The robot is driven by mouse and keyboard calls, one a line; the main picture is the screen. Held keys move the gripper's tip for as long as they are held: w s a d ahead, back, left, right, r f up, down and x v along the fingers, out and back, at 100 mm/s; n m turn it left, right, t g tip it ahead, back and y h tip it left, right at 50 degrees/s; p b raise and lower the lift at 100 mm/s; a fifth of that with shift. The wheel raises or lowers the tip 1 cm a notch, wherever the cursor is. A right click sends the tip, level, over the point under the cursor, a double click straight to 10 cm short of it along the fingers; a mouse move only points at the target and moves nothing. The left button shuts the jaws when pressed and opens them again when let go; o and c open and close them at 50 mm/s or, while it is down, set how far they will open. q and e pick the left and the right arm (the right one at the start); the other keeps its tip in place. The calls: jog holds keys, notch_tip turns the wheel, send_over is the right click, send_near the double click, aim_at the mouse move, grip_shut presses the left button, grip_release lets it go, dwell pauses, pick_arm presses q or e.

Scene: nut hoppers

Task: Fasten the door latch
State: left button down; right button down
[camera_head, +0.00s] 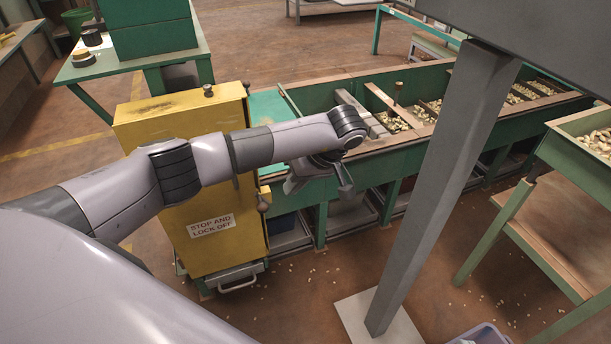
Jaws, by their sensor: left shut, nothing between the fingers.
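A yellow cabinet (165,180) with a "STOP AND LOCK OFF" label stands left of centre. Its door looks closed, but I cannot tell how it is latched. A small dark knob or handle (263,201) sits at the cabinet's right edge; I cannot tell for certain that it is the latch. My left arm reaches across the front of the cabinet. My left gripper (343,178) is shut and empty, to the right of the cabinet and apart from the knob, in front of the green hopper bench. My right gripper is not in view.
The green hopper bench (345,205) with nuts in compartments runs back to the right. A grey post (432,190) on a pale base stands right of the gripper. A green stand (520,220) is at the right. Floor between has scattered nuts.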

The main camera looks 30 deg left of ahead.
aim_at(264, 205)
pick_arm(q)
jog(key=shift+s+a+f, duration=0.5)
jog(key=shift+s+a, duration=0.15)
jog(key=shift+s, duration=0.1)
jog(key=shift+s+a+f, duration=0.5)
jog(key=shift+s+a, duration=0.1)
jog(key=shift+s, duration=0.15)
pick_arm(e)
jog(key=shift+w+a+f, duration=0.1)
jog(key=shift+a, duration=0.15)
pick_arm(q)
jog(key=shift+a, duration=0.15)
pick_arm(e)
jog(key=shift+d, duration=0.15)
pick_arm(q)
jog(key=shift+s+t+h, duration=0.1)
jog(key=shift+t+h, duration=0.3)
jog(key=shift+t, duration=0.1)
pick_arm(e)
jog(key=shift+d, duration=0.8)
pick_arm(q)
jog(key=shift+r, duration=0.1)
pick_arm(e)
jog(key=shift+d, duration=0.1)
